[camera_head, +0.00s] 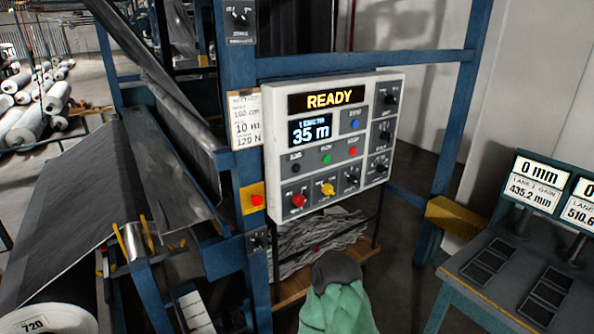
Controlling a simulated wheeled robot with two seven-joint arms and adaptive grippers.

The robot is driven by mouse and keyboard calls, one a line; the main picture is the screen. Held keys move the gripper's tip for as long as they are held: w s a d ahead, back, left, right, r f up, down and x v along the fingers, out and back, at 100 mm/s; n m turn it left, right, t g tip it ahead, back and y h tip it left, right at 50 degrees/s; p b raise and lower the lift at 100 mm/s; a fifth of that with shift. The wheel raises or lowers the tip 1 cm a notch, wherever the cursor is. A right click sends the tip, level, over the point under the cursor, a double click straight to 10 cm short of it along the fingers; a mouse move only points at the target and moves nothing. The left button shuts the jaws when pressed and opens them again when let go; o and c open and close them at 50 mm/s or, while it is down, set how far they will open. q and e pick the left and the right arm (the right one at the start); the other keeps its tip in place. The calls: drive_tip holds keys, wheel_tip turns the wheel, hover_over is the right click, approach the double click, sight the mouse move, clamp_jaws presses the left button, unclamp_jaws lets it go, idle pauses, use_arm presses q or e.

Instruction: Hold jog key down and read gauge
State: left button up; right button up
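A pale control panel (394,90) is fixed to a blue frame in the middle of the view. Its upper display (330,100) reads READY. The length display (310,132) below it reads 35 m. A black button (296,168), a green button (327,159) and a red button (352,151) sit in a row beneath; the black one's label is too small to read surely, so I cannot tell which is the jog key. A blue button (354,125) is above the red one.
A red button on a yellow plate (251,197) is left of the panel. A bench with gauge displays (537,182), one reading 0 mm, is at right. Rolls lie back left.

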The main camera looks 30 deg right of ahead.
clamp_jaws()
idle(1.1)
